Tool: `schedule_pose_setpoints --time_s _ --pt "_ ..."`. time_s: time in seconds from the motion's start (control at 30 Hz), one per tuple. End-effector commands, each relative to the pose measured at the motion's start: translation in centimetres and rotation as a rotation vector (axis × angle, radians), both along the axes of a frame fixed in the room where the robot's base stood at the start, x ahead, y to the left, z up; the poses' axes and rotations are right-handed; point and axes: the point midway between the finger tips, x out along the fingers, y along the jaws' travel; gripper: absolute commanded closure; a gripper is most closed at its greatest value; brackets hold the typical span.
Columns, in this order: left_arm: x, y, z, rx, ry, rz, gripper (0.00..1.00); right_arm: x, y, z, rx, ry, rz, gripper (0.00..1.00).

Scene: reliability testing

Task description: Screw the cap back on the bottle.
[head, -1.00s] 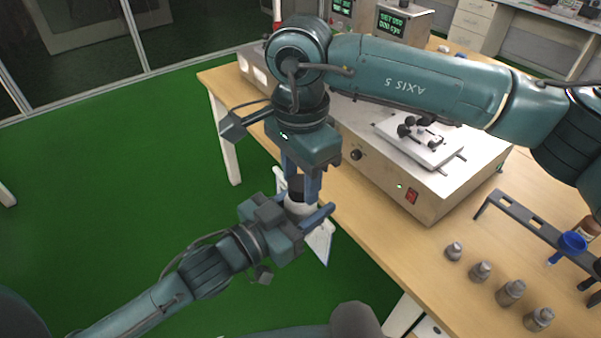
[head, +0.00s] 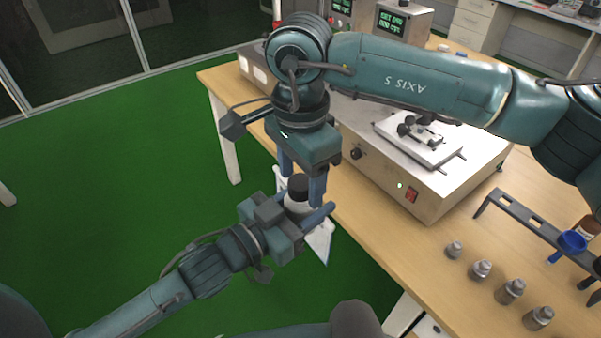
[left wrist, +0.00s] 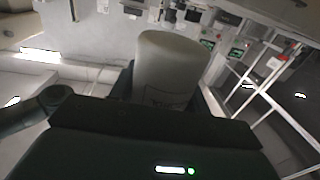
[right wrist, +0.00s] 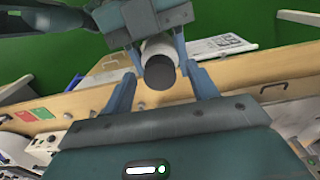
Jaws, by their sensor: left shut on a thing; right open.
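The white bottle (head: 297,204) stands roughly upright in my left gripper (head: 303,206), which is shut on it beside the table. The black cap (head: 299,183) sits on top of the bottle; how tight it is cannot be seen. My right gripper (head: 301,188) points down from above and is open, one finger on each side of the cap. In the right wrist view the dark cap (right wrist: 160,71) lies between the spread fingers, with the bottle (right wrist: 152,48) behind it. In the left wrist view the pale bottle (left wrist: 168,68) fills the middle.
The wooden table (head: 375,240) is on the right, with a large metal device (head: 425,185) on it. Green floor (head: 130,170) lies clear on the left.

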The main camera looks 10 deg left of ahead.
Motion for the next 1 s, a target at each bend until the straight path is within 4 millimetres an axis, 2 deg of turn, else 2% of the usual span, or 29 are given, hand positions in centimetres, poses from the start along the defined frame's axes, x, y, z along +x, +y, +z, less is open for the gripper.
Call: schedule_pose_setpoints --time_s 0.27,0.37,0.7,0.83,1.0 --pt "0.0 0.0 0.1 -0.001 -0.002 0.0 1.0 0.0 0.0 0.8 0.0 -0.001 0.0 0.41" --pt "0.0 0.0 0.1 -0.001 -0.002 0.0 1.0 0.1 0.0 2.4 0.002 -0.004 -0.001 0.41" --pt "0.0 0.0 0.1 -0.001 -0.002 0.0 1.0 0.0 0.1 9.4 0.001 -0.003 0.0 0.41" --pt "0.0 0.0 0.1 -0.001 -0.002 0.0 1.0 0.0 0.1 11.1 0.001 -0.001 0.0 0.41" --pt "0.0 0.0 0.1 -0.001 -0.002 0.0 1.0 0.0 0.0 12.0 -0.001 -0.001 0.0 0.41"
